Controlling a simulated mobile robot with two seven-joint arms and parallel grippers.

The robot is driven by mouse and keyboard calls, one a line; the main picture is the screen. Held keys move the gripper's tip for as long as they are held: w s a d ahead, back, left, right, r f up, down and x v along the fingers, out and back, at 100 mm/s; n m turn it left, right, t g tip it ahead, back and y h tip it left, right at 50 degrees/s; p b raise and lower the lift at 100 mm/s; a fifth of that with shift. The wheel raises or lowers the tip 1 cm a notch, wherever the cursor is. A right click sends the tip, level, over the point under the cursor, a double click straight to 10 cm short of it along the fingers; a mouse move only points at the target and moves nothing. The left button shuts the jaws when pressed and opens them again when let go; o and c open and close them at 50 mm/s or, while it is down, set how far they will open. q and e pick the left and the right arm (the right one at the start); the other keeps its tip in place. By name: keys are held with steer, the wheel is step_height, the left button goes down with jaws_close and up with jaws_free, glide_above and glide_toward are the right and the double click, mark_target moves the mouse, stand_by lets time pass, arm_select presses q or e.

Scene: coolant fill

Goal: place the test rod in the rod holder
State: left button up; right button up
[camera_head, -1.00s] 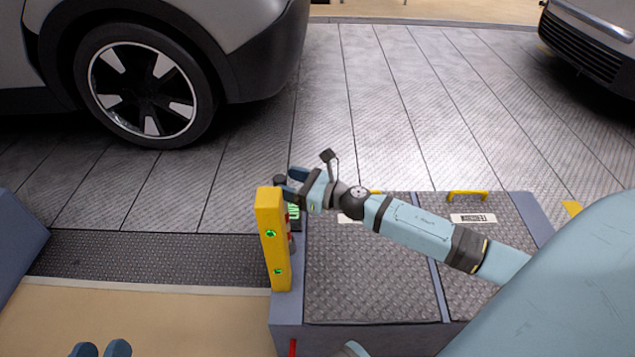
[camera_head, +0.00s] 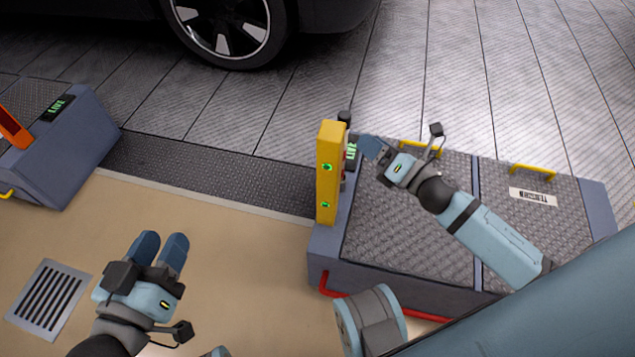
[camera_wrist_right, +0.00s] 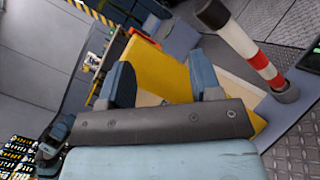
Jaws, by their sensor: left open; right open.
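A red-and-white banded rod with a black cap (camera_wrist_right: 246,45) stands upright in a dark round socket (camera_wrist_right: 286,91) in the right wrist view. I take these as the test rod and rod holder. In the head view its black cap (camera_head: 343,117) shows behind the yellow post (camera_head: 328,180), which hides much of the rod. My right gripper (camera_head: 370,146) is open and empty, just right of the rod and apart from it. In the right wrist view its fingers (camera_wrist_right: 162,82) have nothing between them. My left gripper (camera_head: 160,248) is open and empty over the tan floor.
The yellow post, with green lights, stands at the left edge of a grey treadplate box (camera_head: 410,225) with yellow handles. A second box (camera_head: 65,150) stands at the left. A car wheel (camera_head: 222,25) is at the back. A floor grate (camera_head: 48,298) lies at lower left.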

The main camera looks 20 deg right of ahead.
steer(key=s+a+r+m+g, duration=0.1)
steer(key=s+a+r+m, duration=0.2)
steer(key=a+m, duration=0.3)
steer(key=s+a+r+m+g, duration=0.1)
steer(key=s+a+r+m, duration=0.2)
steer(key=m, duration=0.9)
steer(key=s+a+r+m+g+y, duration=0.1)
steer(key=s+a+r+m, duration=0.1)
steer(key=s+a+m, duration=0.3)
steer(key=a+m, duration=0.4)
steer(key=m, duration=0.1)
steer(key=shift+s+a+r, duration=0.3)
steer(key=shift+s+r, duration=0.05)
steer(key=shift+r, duration=0.05)
